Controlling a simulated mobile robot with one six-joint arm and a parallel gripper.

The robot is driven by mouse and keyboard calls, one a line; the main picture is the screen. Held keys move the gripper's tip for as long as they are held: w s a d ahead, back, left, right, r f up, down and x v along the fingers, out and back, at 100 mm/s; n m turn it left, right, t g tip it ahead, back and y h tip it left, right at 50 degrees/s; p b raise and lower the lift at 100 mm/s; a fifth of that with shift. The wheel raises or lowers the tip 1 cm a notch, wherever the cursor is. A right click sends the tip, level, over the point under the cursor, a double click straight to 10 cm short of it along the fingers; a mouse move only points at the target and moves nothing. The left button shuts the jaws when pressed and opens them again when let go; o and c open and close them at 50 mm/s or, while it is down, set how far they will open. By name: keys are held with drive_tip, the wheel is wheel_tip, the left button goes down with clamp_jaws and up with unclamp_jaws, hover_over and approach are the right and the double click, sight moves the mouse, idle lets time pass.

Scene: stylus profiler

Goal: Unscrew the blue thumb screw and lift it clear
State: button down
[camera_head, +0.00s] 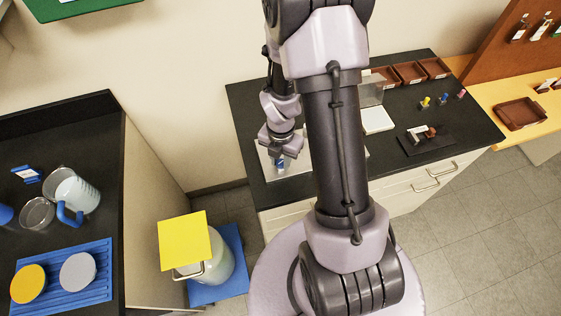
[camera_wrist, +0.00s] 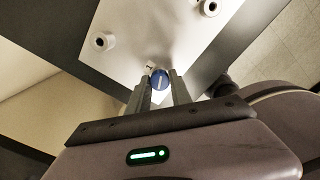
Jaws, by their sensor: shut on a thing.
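The blue thumb screw (camera_wrist: 160,79) shows in the wrist view between the two fingertips of my gripper (camera_wrist: 160,84). My gripper is shut on it, at the near corner of a white plate (camera_wrist: 152,30). In the head view my gripper (camera_head: 281,156) points down over the white plate (camera_head: 298,180) on the dark counter, with a bit of blue (camera_head: 280,166) at its tips. Whether the screw is still seated in the plate or raised off it I cannot tell. The screw's lower part is hidden.
Two pale round posts (camera_wrist: 103,41) (camera_wrist: 209,7) stand on the plate. Small yellow (camera_head: 425,103), blue (camera_head: 442,98) and pink (camera_head: 461,94) pieces stand further right on the counter. A dark stand (camera_head: 425,143) is nearer. My arm hides the counter's middle.

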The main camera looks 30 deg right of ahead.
drive_tip(key=n+p, duration=0.1)
drive_tip(key=n, duration=0.1)
drive_tip(key=n+p, duration=0.1)
drive_tip(key=n, duration=0.1)
drive_tip(key=shift+s+r, duration=0.1)
drive_tip(key=shift+r, duration=0.2)
drive_tip(key=r+n+p, duration=0.1)
drive_tip(key=p, duration=0.2)
drive_tip(key=shift+n, duration=0.3)
drive_tip(key=n+p, duration=0.1)
drive_tip(key=p, duration=0.8)
drive_tip(key=shift+n, duration=0.3)
drive_tip(key=shift+f+n+p, duration=0.1)
drive_tip(key=shift+n+p, duration=0.2)
drive_tip(key=shift+p, duration=0.75)
drive_tip(key=shift+w+d+f+n+b, duration=0.1)
drive_tip(key=shift+w+f+n+b, duration=0.15)
drive_tip(key=shift+f+n+b, duration=0.3)
drive_tip(key=shift+s+f, duration=0.1)
drive_tip(key=shift+s, duration=0.15)
drive_tip(key=c, duration=1.6)
unclamp_jaws()
drive_tip(key=shift+o, duration=1.1)
drive_tip(key=shift+w+f, duration=0.1)
drive_tip(key=shift+w, duration=0.1)
